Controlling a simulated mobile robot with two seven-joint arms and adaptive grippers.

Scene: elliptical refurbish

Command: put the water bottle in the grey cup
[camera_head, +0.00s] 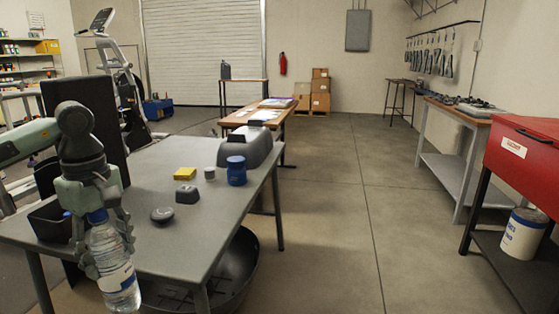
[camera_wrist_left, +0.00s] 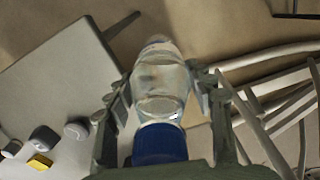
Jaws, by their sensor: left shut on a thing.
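The water bottle (camera_head: 116,270) is clear with a blue cap and a white-and-blue label. My left gripper (camera_head: 103,235) is shut on its upper part and holds it nearly upright at the table's front edge, lower left in the head view. In the left wrist view the bottle (camera_wrist_left: 160,90) lies between both fingers, with the blue cap (camera_wrist_left: 160,143) nearest the palm. A dark grey open container (camera_head: 47,222) stands at the table's left front corner, partly hidden by my arm. A small grey cylinder (camera_head: 210,173) stands farther back; I cannot tell which is the grey cup. My right gripper is not in view.
The grey table (camera_head: 215,215) also holds a yellow block (camera_head: 185,173), a blue jar (camera_head: 236,172), a dark round knob (camera_head: 162,215), a small grey block (camera_head: 187,194) and a larger grey case (camera_head: 247,146). A black bin (camera_head: 245,265) is below.

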